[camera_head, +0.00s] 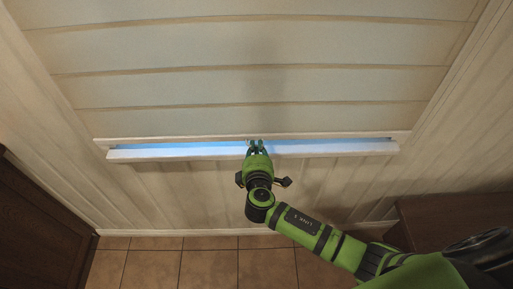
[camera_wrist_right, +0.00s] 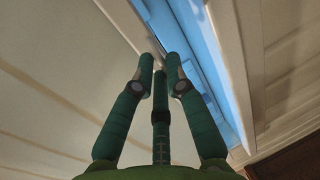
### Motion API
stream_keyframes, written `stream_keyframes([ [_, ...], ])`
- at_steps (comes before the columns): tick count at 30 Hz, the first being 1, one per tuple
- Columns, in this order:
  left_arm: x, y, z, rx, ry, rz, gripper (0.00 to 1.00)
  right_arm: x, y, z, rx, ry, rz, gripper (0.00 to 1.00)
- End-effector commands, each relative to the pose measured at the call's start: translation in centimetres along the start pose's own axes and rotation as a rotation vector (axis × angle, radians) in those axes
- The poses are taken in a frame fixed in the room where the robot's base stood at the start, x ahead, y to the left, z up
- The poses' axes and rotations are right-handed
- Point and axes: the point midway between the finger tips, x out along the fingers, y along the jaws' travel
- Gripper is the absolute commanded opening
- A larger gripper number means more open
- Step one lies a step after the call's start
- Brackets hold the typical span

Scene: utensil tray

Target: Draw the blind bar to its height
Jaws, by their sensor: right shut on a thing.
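The blind bar (camera_head: 340,134) is a thin pale strip across the lower edge of the cream blind (camera_head: 240,90). A narrow band of blue shows between it and the white sill (camera_head: 180,154). My right gripper (camera_head: 255,145) is at the middle of the bar, its fingers shut on it. In the right wrist view the bar (camera_wrist_right: 133,26) runs diagonally to the fingertips (camera_wrist_right: 160,68), with the blue gap beside it. The fingers hide the exact contact. My left gripper is not in view.
Pale panelled walls surround the window. A dark brown cabinet (camera_head: 40,225) stands at lower left and a brown piece of furniture (camera_head: 450,218) at lower right. The tiled floor (camera_head: 190,265) below is bare.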

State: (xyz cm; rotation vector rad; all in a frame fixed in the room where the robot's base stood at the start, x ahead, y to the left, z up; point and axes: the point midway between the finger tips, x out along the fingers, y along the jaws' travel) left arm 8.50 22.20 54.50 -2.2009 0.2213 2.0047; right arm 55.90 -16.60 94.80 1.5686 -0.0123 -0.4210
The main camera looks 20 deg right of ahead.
Motion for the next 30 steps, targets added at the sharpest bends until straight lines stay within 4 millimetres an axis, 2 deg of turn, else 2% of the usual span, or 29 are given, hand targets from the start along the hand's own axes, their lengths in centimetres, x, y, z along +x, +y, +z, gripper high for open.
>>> stream_keyframes([
  [1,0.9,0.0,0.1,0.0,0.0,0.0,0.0,0.2,-1.1,-0.1,0.004,0.0,-0.004,0.0],
  [3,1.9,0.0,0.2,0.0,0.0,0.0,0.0,0.5,-2.1,-0.1,0.004,0.0,-0.005,0.0],
  [9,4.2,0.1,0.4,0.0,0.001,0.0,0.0,1.1,-4.6,-0.1,0.005,0.0,-0.005,0.0],
  [19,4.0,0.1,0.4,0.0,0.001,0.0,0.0,1.0,-4.7,-0.1,0.005,0.0,-0.011,0.0],
  [20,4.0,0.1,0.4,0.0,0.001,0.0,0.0,1.0,-4.8,-0.1,0.005,0.0,-0.012,0.26],
  [21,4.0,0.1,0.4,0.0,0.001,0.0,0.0,1.0,-4.8,-0.1,0.004,0.0,-0.012,0.38],
  [30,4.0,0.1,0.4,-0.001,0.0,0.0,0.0,1.1,-4.7,0.0,0.001,-0.001,-0.01,0.38],
])
